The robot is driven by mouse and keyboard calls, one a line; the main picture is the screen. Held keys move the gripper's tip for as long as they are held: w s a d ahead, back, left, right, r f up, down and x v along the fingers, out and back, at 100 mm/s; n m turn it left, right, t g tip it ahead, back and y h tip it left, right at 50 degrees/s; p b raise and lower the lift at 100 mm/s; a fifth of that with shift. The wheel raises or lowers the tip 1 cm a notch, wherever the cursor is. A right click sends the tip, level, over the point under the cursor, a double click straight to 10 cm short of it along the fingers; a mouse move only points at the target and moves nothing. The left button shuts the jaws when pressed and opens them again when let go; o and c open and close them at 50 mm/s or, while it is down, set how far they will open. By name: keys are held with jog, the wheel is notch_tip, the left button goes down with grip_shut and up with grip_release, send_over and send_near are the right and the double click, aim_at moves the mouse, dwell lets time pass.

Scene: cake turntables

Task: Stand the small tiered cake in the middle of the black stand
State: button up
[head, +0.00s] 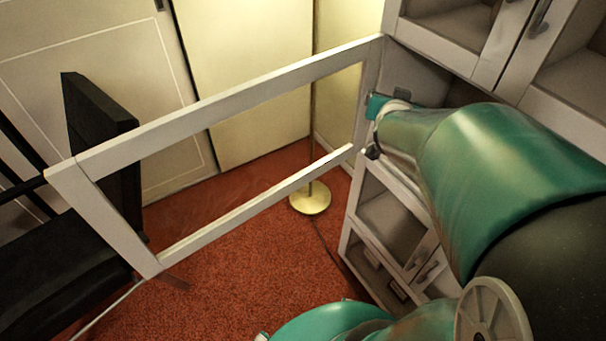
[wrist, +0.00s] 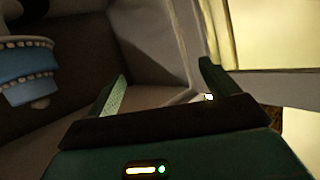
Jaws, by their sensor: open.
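A blue tiered object with white beaded edging, seemingly the small cake (wrist: 30,68), shows at the left edge of the wrist view, partly cut off. It looks tilted or inverted in this view. My gripper (wrist: 163,72) is open, with its two fingers apart and nothing between them. The cake lies to the left of the fingers, apart from them. In the head view my gripper (head: 372,126) is at the opening of the white cabinet, and the cake is not visible there. I cannot make out the black stand for certain in either view.
A white-framed cabinet door (head: 215,105) stands open to the left of my arm. The white cabinet (head: 352,215) has more compartments below. A brass lamp base (head: 310,198) stands on the red carpet (head: 245,240). A black chair (head: 100,130) is at the left.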

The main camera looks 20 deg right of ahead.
jog(key=s+a+n+g+y, duration=0.15)
jog(key=a+n+y, duration=0.45)
jog(key=a, duration=1.2)
jog(key=s+a+n+g+y, duration=0.2)
jog(key=s+a+n+g, duration=0.1)
jog(key=s+a, duration=0.6)
jog(key=s+g, duration=0.1)
jog(key=s, duration=0.2)
jog(key=shift+f+y, duration=0.3)
jog(key=shift+c, duration=0.3)
